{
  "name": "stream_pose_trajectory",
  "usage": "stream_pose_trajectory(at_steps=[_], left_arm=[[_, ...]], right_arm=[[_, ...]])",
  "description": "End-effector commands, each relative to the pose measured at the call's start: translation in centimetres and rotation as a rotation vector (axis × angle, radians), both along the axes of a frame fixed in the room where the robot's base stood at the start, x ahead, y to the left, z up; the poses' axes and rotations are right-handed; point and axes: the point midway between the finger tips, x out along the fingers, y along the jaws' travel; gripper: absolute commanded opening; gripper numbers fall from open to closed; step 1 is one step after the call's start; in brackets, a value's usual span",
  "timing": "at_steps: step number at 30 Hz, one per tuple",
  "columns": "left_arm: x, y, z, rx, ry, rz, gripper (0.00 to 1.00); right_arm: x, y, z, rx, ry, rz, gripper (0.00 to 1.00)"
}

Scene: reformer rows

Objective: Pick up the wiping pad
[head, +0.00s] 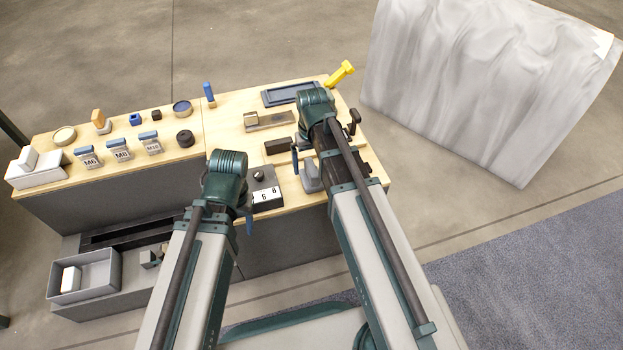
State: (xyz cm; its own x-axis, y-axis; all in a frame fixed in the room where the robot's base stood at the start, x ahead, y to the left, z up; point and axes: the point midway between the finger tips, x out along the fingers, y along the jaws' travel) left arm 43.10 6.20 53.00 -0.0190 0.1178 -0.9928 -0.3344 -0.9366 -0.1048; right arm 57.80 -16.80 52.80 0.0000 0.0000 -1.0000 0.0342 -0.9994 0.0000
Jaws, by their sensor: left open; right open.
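I cannot tell for sure which object is the wiping pad. A small white block (71,279) lies in the grey bin (84,294) at lower left. A dark flat block (278,146) lies on the wooden bench top, left of my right gripper. My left gripper (246,213) is over the bench's front edge, beside the number block (267,198); its jaws are mostly hidden by the arm. My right gripper (326,143) is open over the right part of the bench, partly hidden by its own wrist. I see nothing held in either gripper.
The bench (226,120) carries several labelled blocks (119,150), a white block-like piece (36,168), a blue tray (291,94), a yellow piece (341,73) and a grey upright piece (311,175). A large pale draped panel (480,80) stands at right. Floor is clear behind.

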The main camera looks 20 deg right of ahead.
Motion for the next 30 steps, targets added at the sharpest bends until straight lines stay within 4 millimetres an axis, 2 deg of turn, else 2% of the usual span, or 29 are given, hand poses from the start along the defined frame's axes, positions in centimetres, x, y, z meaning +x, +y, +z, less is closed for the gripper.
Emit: stream_pose_trajectory(at_steps=[1,8,18,30], left_arm=[[0.0,0.0,-1.2,-0.001,0.000,-0.001,0.60],[0.0,-0.1,-3.9,-0.005,0.000,-0.006,0.60],[0.0,-0.1,-4.0,-0.006,0.000,-0.008,0.60],[0.0,-0.1,-4.0,-0.006,0.000,-0.008,0.60]], right_arm=[[-0.3,0.1,-1.2,0.000,0.000,0.000,1.00],[-0.5,0.3,-3.9,0.000,0.000,0.000,1.00],[-0.5,0.3,-4.0,0.000,0.000,0.000,0.98],[-0.5,0.3,-4.0,0.000,0.000,0.000,0.26]])
